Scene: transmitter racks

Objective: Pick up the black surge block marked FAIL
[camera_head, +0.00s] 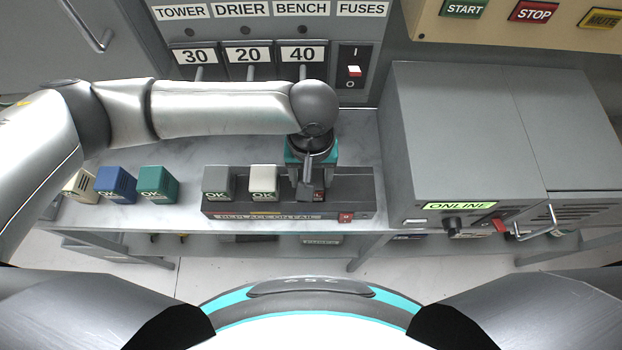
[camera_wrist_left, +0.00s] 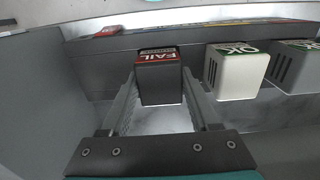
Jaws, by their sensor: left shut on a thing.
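The black surge block (camera_wrist_left: 158,82) with a red FAIL label is between the fingers of my left gripper in the left wrist view. My left gripper (camera_head: 311,188) points down at the right part of the dark rack (camera_head: 357,192) in the head view and is shut on this block. There, the gripper hides most of the block; a bit of its red label shows (camera_head: 319,194). I cannot tell whether the block still touches the rack. My right gripper is not in view.
A white OK block (camera_head: 263,183) and a grey OK block (camera_head: 218,183) stand left of the gripper on the rack. Teal (camera_head: 157,183), blue (camera_head: 116,184) and cream (camera_head: 80,185) blocks stand farther left on the bench. A large grey cabinet (camera_head: 450,130) stands close on the right.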

